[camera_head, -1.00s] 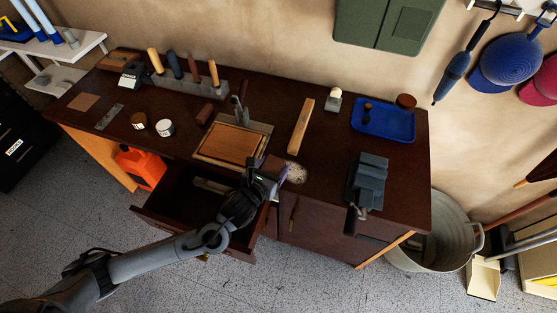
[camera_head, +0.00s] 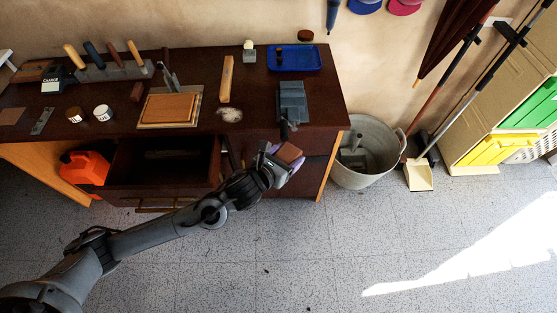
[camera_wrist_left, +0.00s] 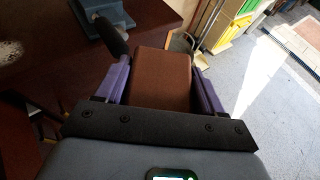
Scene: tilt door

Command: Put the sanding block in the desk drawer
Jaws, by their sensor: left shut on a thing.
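The sanding block (camera_head: 289,152) is a reddish-brown block held in my left gripper (camera_head: 284,160). The gripper is beyond the desk's front edge, in front of the right-hand cabinet and below the vise. In the left wrist view the block (camera_wrist_left: 161,78) sits between the two purple fingers, which are shut on it. The desk drawer (camera_head: 155,203) is pulled open to the left of the gripper. Its inside looks dark, with part of the interior visible. My left forearm passes right of and below the drawer. My right gripper is not in view.
A grey vise (camera_head: 292,97) stands on the desk's right front; its handle (camera_wrist_left: 109,36) is near the block in the wrist view. A metal tub (camera_head: 366,177) stands right of the desk. An orange can (camera_head: 84,168) is left of the drawer. The right floor is clear.

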